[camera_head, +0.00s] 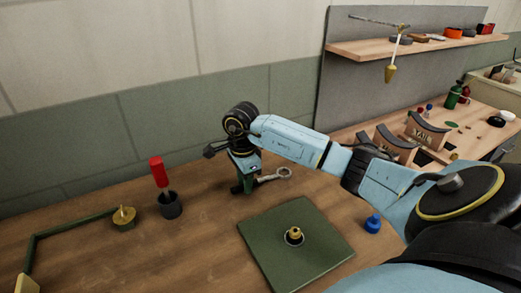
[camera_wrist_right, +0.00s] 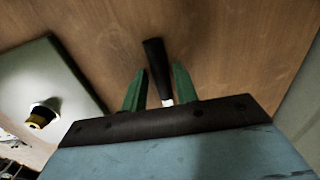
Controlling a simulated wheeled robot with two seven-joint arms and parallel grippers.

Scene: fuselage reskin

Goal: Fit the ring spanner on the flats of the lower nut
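The ring spanner (camera_head: 284,173) has a silver ring end, which points right in the head view. Its black handle (camera_wrist_right: 155,60) shows in the wrist view between the green fingers. My right gripper (camera_head: 244,186) is low over the wooden bench, left of the green plate. In the wrist view its fingers (camera_wrist_right: 158,88) stand on either side of the handle with narrow gaps. The brass nut fitting (camera_head: 294,233) stands upright on the plate in a dark collar, apart from the spanner. It also shows in the wrist view (camera_wrist_right: 40,116). I cannot tell separate nuts apart. My left gripper is out of view.
The green plate (camera_head: 275,265) lies flat on the bench. A red-handled tool (camera_head: 158,172) stands in a dark cup (camera_head: 170,206), left of the gripper. A brass piece (camera_head: 124,218) joins a green bar (camera_head: 70,226). A blue bottle (camera_head: 373,224) stands right of the plate.

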